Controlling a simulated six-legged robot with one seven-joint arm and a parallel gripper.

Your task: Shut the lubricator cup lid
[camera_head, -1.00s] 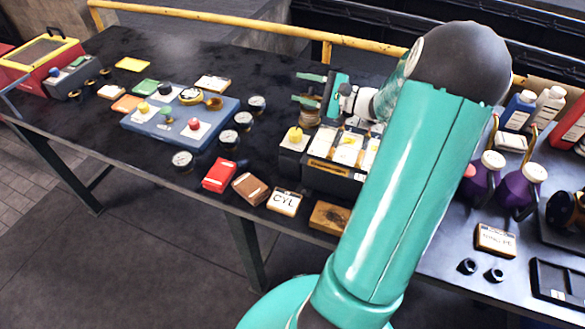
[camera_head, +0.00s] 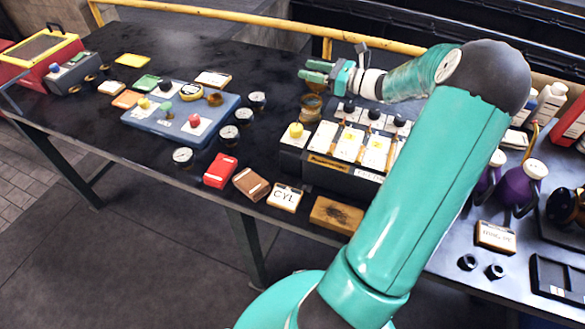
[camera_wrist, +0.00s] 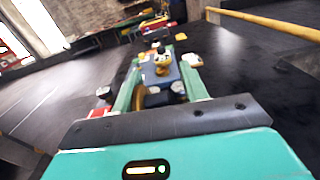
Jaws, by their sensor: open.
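My gripper (camera_head: 310,70) is open, with its green fingers pointing left above the bench; in the wrist view (camera_wrist: 161,68) both fingers show apart with nothing held. A brass cup (camera_head: 190,94) stands on the blue panel (camera_head: 148,122), with a round brass piece (camera_head: 214,99) at its right side that looks like a lid swung open. The brass also shows in the wrist view (camera_wrist: 163,62), ahead between the fingers. My gripper is to the right of the panel, well apart from the cup. The hinge is too small to make out.
A brown jar-like piece (camera_head: 311,104) stands just below my gripper. A dark box with white plates and knobs (camera_head: 348,145) is in front of my wrist. Several round gauges (camera_head: 229,132) line the panel's right side. A yellow rail (camera_head: 250,22) runs behind the bench.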

